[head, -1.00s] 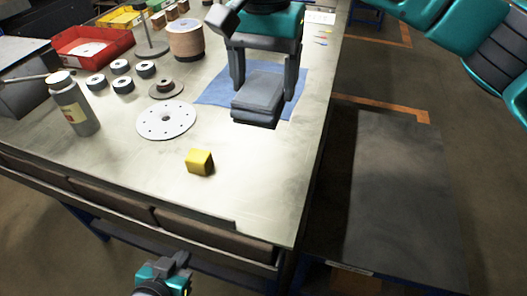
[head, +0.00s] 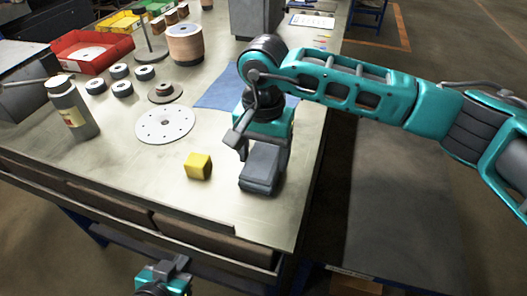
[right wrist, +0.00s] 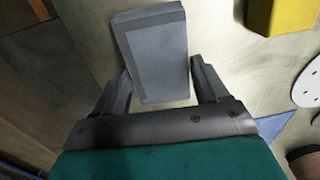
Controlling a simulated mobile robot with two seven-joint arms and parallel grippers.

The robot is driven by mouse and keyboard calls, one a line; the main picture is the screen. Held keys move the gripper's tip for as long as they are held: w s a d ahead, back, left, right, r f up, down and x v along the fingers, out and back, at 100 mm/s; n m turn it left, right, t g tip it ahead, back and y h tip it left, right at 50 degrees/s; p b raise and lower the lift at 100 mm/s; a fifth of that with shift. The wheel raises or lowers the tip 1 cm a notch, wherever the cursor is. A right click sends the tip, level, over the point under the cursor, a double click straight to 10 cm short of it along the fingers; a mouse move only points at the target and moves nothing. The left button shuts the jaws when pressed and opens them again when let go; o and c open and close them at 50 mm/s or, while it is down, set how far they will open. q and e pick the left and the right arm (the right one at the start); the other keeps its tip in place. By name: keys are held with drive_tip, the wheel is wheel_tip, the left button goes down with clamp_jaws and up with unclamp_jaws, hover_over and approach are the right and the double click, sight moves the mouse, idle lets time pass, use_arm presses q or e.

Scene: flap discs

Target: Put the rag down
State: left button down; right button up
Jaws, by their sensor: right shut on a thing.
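The rag (head: 260,170) is a grey, folded, block-like bundle near the right edge of the workbench (head: 120,160). My right gripper (head: 264,150) is above it, pointing down, with its fingers shut on the rag's sides. In the right wrist view the rag (right wrist: 155,55) sits between the two fingers (right wrist: 162,85). The rag is low, at or just above the bench top; I cannot tell whether it touches. My left gripper (head: 163,277) is at the bottom of the head view, off the bench's front edge, and its fingers are not clear.
A yellow block (head: 198,167) stands just left of the rag. A white perforated disc (head: 165,126), flap discs (head: 122,89) and a grey bottle (head: 72,108) are farther left. A blue mat (head: 222,92) lies behind my right gripper. The front right bench top is bare.

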drive_tip(key=shift+f, duration=0.15)
drive_tip(key=o, duration=0.9)
drive_tip(key=shift+o, duration=1.2)
